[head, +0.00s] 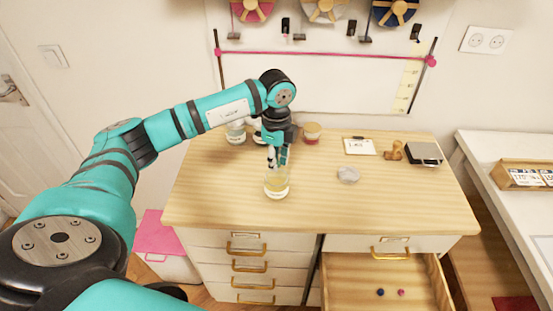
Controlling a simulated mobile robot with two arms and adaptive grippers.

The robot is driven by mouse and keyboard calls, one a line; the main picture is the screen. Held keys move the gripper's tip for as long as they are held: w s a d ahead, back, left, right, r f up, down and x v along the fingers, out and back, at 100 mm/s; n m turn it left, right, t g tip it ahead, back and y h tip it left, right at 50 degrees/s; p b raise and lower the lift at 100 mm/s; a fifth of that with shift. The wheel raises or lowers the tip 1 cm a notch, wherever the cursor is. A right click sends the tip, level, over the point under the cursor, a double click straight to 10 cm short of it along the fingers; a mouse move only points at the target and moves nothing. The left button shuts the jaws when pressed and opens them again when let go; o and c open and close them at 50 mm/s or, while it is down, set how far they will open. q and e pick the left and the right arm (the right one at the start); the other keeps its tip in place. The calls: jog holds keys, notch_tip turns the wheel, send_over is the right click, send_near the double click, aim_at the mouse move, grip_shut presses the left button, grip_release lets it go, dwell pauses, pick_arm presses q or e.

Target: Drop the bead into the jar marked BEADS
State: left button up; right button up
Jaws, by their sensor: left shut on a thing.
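My left gripper (279,160) points down over the desk, fingertips at the mouth of a clear glass jar (277,188). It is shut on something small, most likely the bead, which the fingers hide. The jar stands upright near the desk's front edge, with pale yellowish contents low inside. No marking is readable on it from here. Another glass jar (236,135) stands behind to the left. A jar with a wooden lid (312,131) stands behind to the right; I cannot read a name on either. My right gripper is out of view.
The wooden desk (230,200) holds a grey lump (348,174), a small card (359,146), a wooden object (393,151) and a dark box (425,153). An open drawer (345,275) below holds a blue bead (380,292) and a pink bead (402,292). The desk's right front is clear.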

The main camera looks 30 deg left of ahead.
pick_arm(q)
jog(key=shift+f+b, duration=0.7)
jog(key=shift+f, duration=0.45)
jog(key=o, duration=0.8)
jog(key=shift+c, duration=0.2)
